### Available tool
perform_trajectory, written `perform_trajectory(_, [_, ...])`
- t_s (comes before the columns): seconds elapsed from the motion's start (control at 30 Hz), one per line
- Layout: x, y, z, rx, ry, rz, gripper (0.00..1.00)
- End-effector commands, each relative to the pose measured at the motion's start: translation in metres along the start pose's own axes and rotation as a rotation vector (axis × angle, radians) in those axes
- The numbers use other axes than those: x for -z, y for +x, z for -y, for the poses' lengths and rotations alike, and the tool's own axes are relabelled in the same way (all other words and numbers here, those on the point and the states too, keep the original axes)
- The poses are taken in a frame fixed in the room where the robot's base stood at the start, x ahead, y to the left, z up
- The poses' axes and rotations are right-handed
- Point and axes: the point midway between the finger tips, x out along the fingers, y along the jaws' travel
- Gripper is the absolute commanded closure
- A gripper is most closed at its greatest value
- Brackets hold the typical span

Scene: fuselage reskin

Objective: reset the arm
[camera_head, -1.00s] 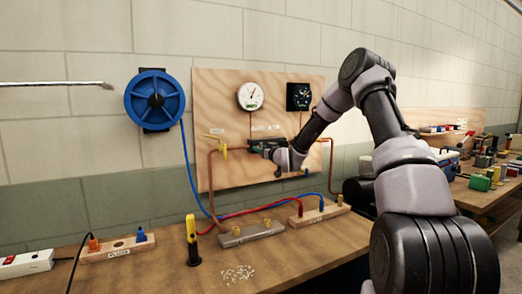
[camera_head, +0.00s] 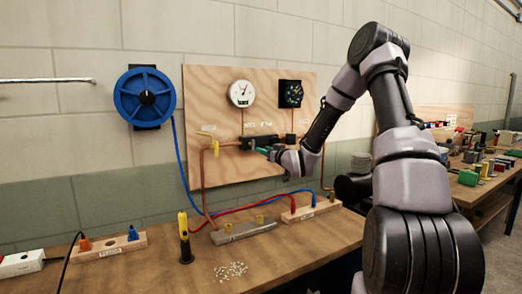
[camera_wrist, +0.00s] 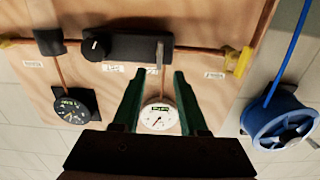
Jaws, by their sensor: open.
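My gripper (camera_head: 264,151) is in front of the plywood board (camera_head: 212,90), just below and right of a black valve block (camera_head: 258,141) on the copper pipe. In the wrist view its two green fingers (camera_wrist: 157,76) are spread apart with nothing between the tips. Beyond the tips, the black block (camera_wrist: 130,47) shows with a round knob and an upright grey lever (camera_wrist: 160,53). The fingers look apart from the block, though the exact gap cannot be told. My arm reaches in from the right, with the elbow high.
A white gauge (camera_head: 242,93) and a black gauge (camera_head: 291,94) hang on the board. A blue hose reel (camera_head: 144,97) is on the wall. The bench below holds a grey manifold (camera_head: 244,231), wooden blocks, hoses and a yellow-black tool (camera_head: 184,238). A cluttered second bench stands right.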

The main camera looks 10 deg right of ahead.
Motion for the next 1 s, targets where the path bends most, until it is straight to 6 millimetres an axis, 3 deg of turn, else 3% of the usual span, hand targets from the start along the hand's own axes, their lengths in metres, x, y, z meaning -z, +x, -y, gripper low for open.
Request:
perform_trajectory(0.37, [0.001,-0.003,0.0,-0.001,-0.002,0.005,0.57])
perform_trajectory(0.57, [0.02,-0.015,0.004,-0.024,-0.026,0.116,0.57])
perform_trajectory(0.77, [0.056,-0.06,0.005,-0.114,-0.034,0.32,0.57])
perform_trajectory(1.0, [0.1,-0.147,0.012,-0.252,0.039,0.522,0.57])
